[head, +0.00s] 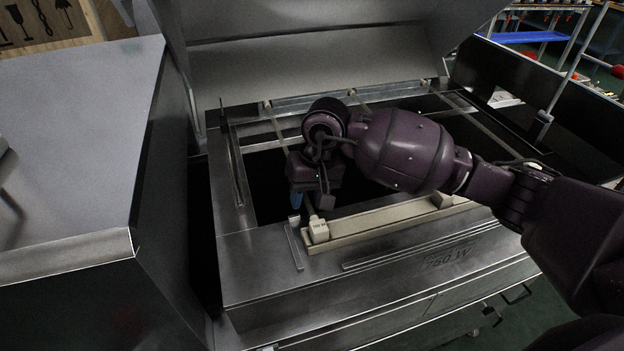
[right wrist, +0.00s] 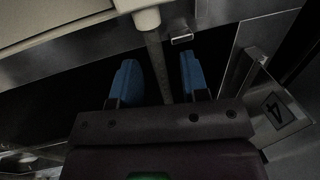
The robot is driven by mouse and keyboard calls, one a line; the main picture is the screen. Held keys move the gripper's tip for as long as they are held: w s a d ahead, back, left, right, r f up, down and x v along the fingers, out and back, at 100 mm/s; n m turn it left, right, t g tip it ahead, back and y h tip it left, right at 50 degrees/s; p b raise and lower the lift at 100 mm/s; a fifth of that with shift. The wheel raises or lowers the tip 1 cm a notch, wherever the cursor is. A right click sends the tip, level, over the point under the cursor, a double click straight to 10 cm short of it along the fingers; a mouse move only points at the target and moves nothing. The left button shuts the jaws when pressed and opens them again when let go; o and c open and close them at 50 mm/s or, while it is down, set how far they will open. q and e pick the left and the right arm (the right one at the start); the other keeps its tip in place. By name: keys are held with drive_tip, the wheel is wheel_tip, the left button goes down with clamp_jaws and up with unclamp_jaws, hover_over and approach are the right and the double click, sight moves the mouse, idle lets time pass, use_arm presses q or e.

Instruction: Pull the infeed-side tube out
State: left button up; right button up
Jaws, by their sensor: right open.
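A thin grey tube runs across the dark opening of the dryer, ending at a cream end cap (head: 318,229) near the front edge; its far stretch (head: 276,126) shows behind my arm in the head view. My right gripper (head: 309,200) points down into the opening just behind that cap. In the right wrist view, its blue fingers (right wrist: 159,80) are open, one on each side of the tube (right wrist: 158,67), with gaps visible on both sides. The cap (right wrist: 147,18) lies just beyond the fingertips. Whether this is the infeed-side tube cannot be read. My left gripper is not seen.
The raised steel lid (head: 320,66) stands behind the opening. Other tubes (head: 483,132) cross it farther right. A cream rail (head: 385,220) runs along the front edge. A steel housing (head: 75,140) stands left. A plate marked 4 (right wrist: 278,108) is right of the fingers.

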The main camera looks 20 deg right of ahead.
drive_tip(key=shift+a+f, duration=0.15)
drive_tip(key=shift+f, duration=0.5)
clamp_jaws()
